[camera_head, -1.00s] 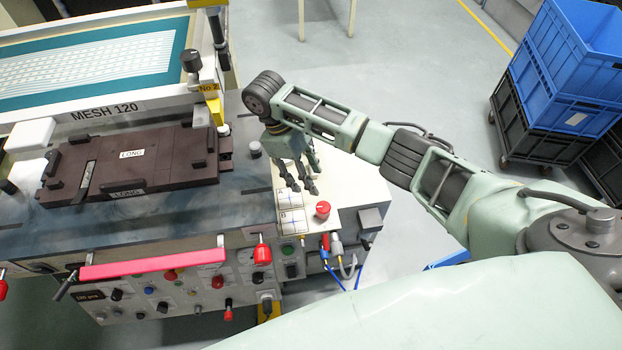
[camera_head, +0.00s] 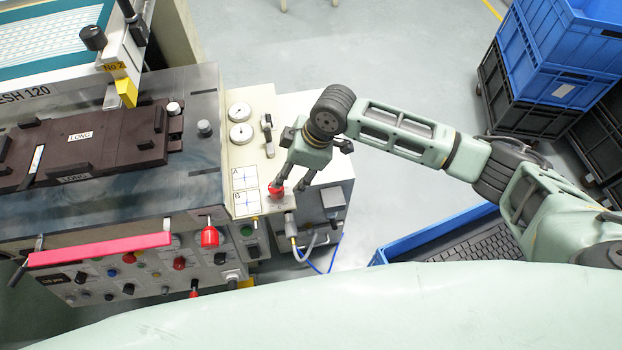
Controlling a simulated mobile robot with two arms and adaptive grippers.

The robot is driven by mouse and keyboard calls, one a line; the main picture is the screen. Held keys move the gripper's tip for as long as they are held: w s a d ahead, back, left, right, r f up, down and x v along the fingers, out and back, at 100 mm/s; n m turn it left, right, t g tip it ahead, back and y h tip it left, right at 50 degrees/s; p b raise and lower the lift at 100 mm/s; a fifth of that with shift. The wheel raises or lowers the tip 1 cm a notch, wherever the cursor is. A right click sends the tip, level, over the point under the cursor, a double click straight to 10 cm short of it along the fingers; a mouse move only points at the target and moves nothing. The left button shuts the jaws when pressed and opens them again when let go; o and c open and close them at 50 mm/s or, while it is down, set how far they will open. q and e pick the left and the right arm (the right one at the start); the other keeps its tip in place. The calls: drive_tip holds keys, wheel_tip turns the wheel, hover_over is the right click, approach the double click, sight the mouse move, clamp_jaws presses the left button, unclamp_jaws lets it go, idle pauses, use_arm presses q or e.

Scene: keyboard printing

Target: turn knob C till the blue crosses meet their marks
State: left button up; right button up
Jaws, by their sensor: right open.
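A red knob (camera_head: 276,191) stands on the cream side panel (camera_head: 254,152) of the machine; its letter cannot be read. Two small white squares lie left of it, square A (camera_head: 244,178) and square B (camera_head: 246,203), each with blue cross lines. How well the crosses sit on their marks is too small to tell. My right gripper (camera_head: 291,185) is open and points down at the knob. One finger overlaps the knob in the picture, the other is to its right; contact cannot be told. My left gripper is out of view.
Two round dials (camera_head: 240,122) and a small lever (camera_head: 267,134) sit further back on the panel. A dark brown plate (camera_head: 108,142) marked LONG lies on the machine's left. A blue crate (camera_head: 400,245) with keyboards is at right.

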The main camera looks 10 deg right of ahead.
sight(276, 190)
drive_tip(key=a+f, duration=0.1)
drive_tip(key=f, duration=0.1)
drive_tip(key=a+f, duration=0.1)
drive_tip(key=shift+a+f+p, duration=0.35)
drive_tip(key=shift+x, duration=1.1)
drive_tip(key=shift+w+a+f, duration=0.15)
drive_tip(key=shift+w+f, duration=0.05)
drive_tip(key=shift+f, duration=0.45)
drive_tip(key=shift+c, duration=0.4)
drive_tip(key=c, duration=1)
drive_tip(key=shift+r+m+p, duration=0.25)
drive_tip(key=shift+m+p, duration=0.15)
drive_tip(key=shift+p, duration=0.55)
drive_tip(key=shift+m+t+p, duration=0.3)
drive_tip(key=shift+f, duration=0.1)
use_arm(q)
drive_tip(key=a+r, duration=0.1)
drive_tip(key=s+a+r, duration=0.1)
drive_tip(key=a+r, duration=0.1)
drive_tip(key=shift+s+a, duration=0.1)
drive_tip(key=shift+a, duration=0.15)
use_arm(e)
drive_tip(key=shift+w+f, duration=0.1)
